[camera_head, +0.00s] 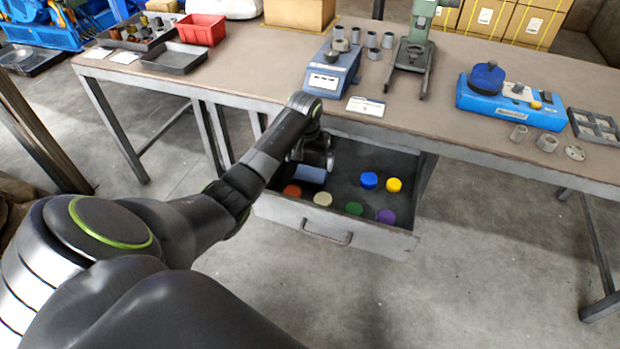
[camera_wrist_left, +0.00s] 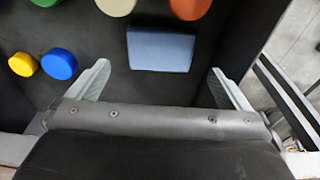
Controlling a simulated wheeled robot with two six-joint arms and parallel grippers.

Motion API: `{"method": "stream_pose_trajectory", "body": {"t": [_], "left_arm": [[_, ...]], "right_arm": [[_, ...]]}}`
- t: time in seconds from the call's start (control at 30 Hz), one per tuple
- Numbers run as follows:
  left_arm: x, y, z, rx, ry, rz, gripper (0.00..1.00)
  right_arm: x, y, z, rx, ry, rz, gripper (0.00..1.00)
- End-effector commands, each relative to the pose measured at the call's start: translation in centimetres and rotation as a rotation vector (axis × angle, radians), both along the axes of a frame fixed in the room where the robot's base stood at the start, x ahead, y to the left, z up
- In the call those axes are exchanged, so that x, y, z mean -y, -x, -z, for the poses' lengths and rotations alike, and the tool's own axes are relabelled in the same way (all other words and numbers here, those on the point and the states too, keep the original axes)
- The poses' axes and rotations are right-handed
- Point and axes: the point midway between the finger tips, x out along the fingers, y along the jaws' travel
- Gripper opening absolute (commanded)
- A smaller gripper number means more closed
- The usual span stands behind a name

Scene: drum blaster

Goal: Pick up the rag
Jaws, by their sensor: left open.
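The rag (camera_head: 312,174), a folded light-blue cloth, lies flat in the open drawer (camera_head: 372,235), near its left side. In the head view my left arm partly covers it. In the left wrist view the rag (camera_wrist_left: 161,52) shows whole on the dark drawer floor. My left gripper (camera_wrist_left: 158,72) is open and empty, its two fingers spread wide with the rag ahead, between their lines. In the head view the left gripper (camera_head: 316,160) is over the drawer, beside the rag. I cannot tell the exact height gap. My right gripper is not in view.
Several coloured round pieces lie in the drawer, including a blue one (camera_head: 369,180), a yellow one (camera_head: 394,185) and an orange one (camera_head: 292,191) near the rag. The tabletop (camera_head: 255,75) overhangs the drawer's back. A blue scale (camera_head: 333,75) stands above.

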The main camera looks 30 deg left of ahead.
Motion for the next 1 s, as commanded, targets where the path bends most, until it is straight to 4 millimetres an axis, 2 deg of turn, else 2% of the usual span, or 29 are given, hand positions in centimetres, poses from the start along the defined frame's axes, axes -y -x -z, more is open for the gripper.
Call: {"method": "stream_pose_trajectory", "body": {"t": [0.03, 0.27, 0.6, 0.9, 1.0], "left_arm": [[0.0, -0.1, 0.8, -0.002, 0.001, -0.001, 1.00], [-0.2, -0.3, 2.2, 0.000, -0.001, 0.000, 1.00], [-0.6, -1.2, 6.4, 0.000, 0.000, 0.001, 1.00], [-0.6, -1.3, 6.7, 0.001, -0.001, 0.001, 1.00], [-0.7, -1.3, 6.7, 0.001, -0.001, 0.001, 0.88]], "right_arm": [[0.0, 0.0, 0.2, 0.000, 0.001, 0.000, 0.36], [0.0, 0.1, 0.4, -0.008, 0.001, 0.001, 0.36], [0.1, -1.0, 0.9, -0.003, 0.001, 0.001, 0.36], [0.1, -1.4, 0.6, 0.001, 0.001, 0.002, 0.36], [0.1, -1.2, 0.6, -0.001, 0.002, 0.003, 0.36]]}}
